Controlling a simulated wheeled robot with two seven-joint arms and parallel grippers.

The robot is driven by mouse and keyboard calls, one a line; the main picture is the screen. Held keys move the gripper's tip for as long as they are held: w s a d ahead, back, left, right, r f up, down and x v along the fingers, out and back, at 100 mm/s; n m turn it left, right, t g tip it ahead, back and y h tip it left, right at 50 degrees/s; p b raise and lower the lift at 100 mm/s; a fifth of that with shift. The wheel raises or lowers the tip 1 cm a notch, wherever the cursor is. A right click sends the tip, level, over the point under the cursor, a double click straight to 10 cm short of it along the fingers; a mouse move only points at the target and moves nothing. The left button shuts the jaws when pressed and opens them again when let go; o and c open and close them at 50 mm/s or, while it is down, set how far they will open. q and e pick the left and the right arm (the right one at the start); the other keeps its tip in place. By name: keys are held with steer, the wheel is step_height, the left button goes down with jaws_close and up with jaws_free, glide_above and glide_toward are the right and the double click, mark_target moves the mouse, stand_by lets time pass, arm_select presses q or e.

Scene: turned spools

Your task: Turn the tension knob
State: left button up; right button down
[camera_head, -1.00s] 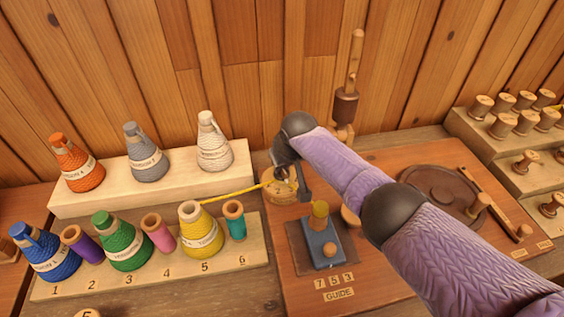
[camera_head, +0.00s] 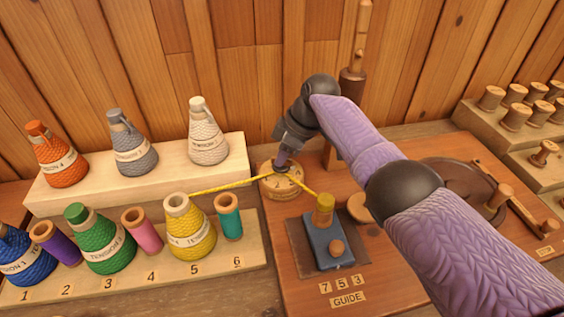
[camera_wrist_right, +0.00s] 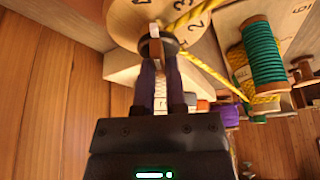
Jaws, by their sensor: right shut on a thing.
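The tension knob sits on a round wooden dial (camera_head: 277,186) with dark markings, at the back left of the wooden machine board. My right gripper (camera_head: 284,163) reaches down onto the dial's centre. In the right wrist view its two fingers (camera_wrist_right: 157,60) are shut on the small knob (camera_wrist_right: 155,47) in front of the numbered dial (camera_wrist_right: 130,15). A yellow thread (camera_head: 235,184) runs from the yellow cone (camera_head: 190,238) to the dial and on to the blue guide block (camera_head: 327,242). My left gripper is not in view.
Numbered cones and small spools stand in a wooden rack (camera_head: 130,281) at left. Orange, grey and white cones stand on a raised shelf (camera_head: 70,197) behind. Wooden spools fill a stepped rack (camera_head: 552,133) at right. A dark post (camera_head: 352,85) stands behind my right arm.

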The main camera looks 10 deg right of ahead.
steer(key=shift+f+n+g+b, duration=0.15)
steer(key=shift+n+g+b, duration=0.15)
steer(key=shift+n+b, duration=0.7)
steer(key=shift+b, duration=0.05)
